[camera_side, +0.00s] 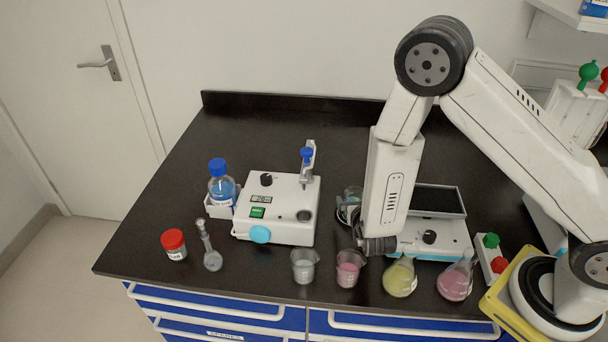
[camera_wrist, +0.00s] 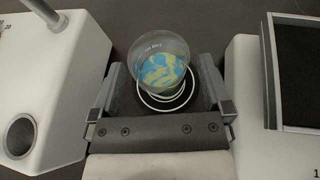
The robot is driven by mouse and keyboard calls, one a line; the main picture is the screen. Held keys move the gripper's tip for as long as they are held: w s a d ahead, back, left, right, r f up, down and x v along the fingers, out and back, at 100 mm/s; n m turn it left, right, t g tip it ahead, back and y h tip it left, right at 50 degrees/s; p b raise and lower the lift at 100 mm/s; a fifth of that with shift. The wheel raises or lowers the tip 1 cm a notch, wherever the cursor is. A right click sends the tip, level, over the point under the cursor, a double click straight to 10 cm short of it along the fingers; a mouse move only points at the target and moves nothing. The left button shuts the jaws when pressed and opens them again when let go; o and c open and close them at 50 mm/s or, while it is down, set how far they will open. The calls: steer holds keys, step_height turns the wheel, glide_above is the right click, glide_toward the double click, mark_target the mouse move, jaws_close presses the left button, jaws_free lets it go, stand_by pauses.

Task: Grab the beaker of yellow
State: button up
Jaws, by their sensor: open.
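A clear beaker (camera_wrist: 160,62) with mixed yellow and blue contents stands on a round ringed base in the wrist view. It also shows in the side view (camera_side: 353,193), partly hidden behind my arm. My gripper (camera_wrist: 159,76) is open, with one finger on each side of the beaker. I cannot tell whether either finger touches it. In the side view my gripper (camera_side: 347,212) is low over the bench and mostly hidden by my arm. A conical flask of yellow liquid (camera_side: 399,279) stands at the bench's front edge.
White instruments stand left (camera_side: 278,208) and right (camera_side: 432,240) of the beaker. Along the front are a grey beaker (camera_side: 304,268), a pink beaker (camera_side: 348,272), a pink flask (camera_side: 455,284), a small flask (camera_side: 212,260) and a red-capped jar (camera_side: 174,246). The back left bench is clear.

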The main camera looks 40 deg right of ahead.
mark_target(355, 194)
steer(key=shift+x, duration=1.05)
jaws_close()
steer(key=shift+r, duration=0.1)
steer(key=shift+r, duration=4.9)
